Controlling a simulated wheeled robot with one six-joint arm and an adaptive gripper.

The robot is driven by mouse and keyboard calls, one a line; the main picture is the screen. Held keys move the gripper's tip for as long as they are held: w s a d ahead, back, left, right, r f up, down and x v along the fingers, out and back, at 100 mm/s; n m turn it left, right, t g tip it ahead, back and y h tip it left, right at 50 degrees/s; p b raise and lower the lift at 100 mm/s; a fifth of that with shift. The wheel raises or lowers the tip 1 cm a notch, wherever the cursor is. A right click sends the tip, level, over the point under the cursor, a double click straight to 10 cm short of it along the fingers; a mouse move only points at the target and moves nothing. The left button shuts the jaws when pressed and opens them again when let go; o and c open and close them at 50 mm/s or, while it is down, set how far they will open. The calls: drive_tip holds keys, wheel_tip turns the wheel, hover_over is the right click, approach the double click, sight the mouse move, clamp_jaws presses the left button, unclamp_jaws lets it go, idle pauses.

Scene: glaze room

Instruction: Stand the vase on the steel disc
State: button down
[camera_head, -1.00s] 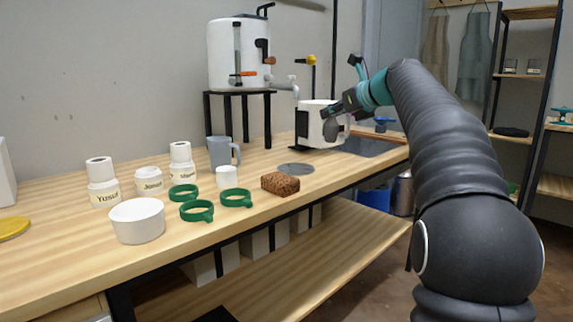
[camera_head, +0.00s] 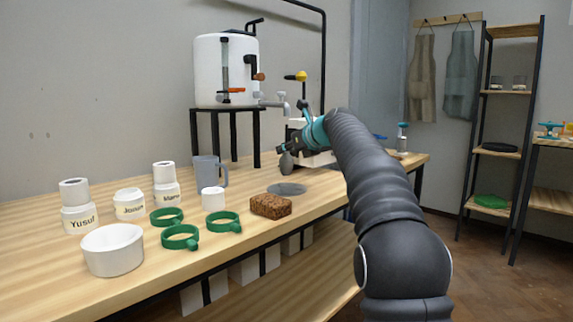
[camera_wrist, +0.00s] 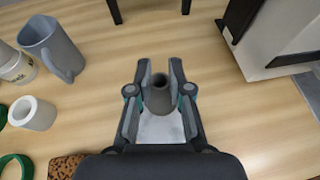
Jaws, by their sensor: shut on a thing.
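My gripper (camera_head: 288,149) is shut on the vase (camera_head: 286,165), a small dark grey vessel with a narrow neck. In the wrist view the vase (camera_wrist: 159,99) is between the two fingers of my gripper (camera_wrist: 159,64), its open mouth facing the camera. It looks upright. The steel disc (camera_head: 287,190) is a flat grey round on the bench. In the head view the vase hangs above the disc's far side, with a gap.
A brown sponge-like block (camera_head: 271,206) lies just in front of the disc. A small white cup (camera_head: 212,198), a grey mug (camera_head: 208,172) and green rings (camera_head: 181,237) stand left. A white boxy device (camera_head: 318,158) is right behind my gripper. A white tank (camera_head: 226,70) stands on black legs behind.

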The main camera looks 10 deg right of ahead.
sight(291, 160)
wheel_tip(291, 160, down, 4)
drive_tip(key=shift+f+b, duration=0.1)
drive_tip(key=shift+b, duration=1.05)
drive_tip(key=c, duration=1.1)
unclamp_jaws()
drive_tip(key=shift+s+d+r, duration=0.2)
drive_tip(key=v, duration=1.1)
drive_tip(key=shift+s+d+r, duration=0.1)
drive_tip(key=shift+s+r, duration=0.1)
drive_tip(key=shift+s, duration=0.1)
